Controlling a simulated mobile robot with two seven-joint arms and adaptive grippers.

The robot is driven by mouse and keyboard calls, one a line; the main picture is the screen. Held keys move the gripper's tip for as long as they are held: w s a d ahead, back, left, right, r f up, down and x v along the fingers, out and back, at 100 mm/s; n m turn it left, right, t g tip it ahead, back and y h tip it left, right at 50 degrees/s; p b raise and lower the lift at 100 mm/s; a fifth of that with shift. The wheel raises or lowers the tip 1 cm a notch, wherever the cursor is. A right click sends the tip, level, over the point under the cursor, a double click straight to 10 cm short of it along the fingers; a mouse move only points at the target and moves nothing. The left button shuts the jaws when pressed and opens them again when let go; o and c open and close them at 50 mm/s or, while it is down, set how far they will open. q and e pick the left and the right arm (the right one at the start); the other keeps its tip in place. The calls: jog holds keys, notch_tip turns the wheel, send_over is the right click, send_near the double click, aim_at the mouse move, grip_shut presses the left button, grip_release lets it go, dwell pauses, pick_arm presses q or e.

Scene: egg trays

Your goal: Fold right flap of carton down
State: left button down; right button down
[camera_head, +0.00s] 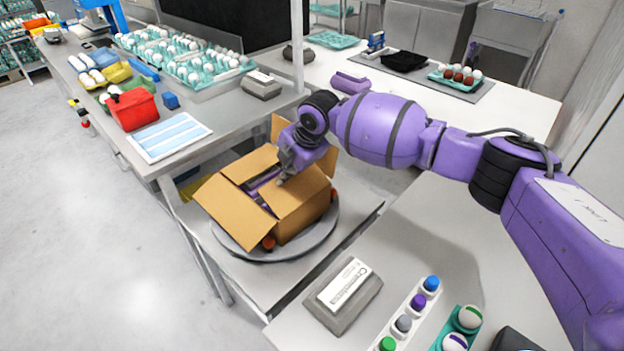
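The brown cardboard carton (300,220) sits on a round grey turntable (232,243) on the lower shelf. A wide flap (232,212) slopes out over its left side. Another flap (300,194) lies on the right part of the top, and a further flap (250,165) lies toward the back left. Parts of the carton stand up behind my arm. My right gripper (282,172) reaches down at the carton's top, close to the right flap. Purple parts show in the dark gap between the flaps. Its fingertips are hidden or too small to judge. My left gripper is not in view.
A grey block with a white label (342,288) and a rack of coloured caps (405,322) are on the front counter. Egg trays (180,56) and a red bin (133,110) crowd the left bench. Open floor lies at left.

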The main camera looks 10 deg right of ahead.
jog(key=shift+w+a+f+g+h, duration=0.3)
jog(key=shift+a+f, duration=0.1)
jog(key=shift+f, duration=0.15)
jog(key=shift+f+b, duration=0.35)
jog(key=shift+w+a+f+b, duration=0.2)
jog(key=shift+w+f+b, duration=0.15)
jog(key=shift+w+f, duration=0.15)
jog(key=shift+w+a+f, duration=0.15)
jog(key=shift+f, duration=0.2)
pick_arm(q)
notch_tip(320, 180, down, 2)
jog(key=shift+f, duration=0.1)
pick_arm(e)
jog(key=shift+f, duration=0.1)
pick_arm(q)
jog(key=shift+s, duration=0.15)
pick_arm(e)
jog(key=shift+s+d, duration=0.25)
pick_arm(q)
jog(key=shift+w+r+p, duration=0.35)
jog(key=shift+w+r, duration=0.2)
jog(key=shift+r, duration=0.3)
pick_arm(e)
jog(key=shift+s+d+f, duration=0.1)
jog(key=shift+s+d, duration=0.15)
jog(key=shift+s, duration=0.05)
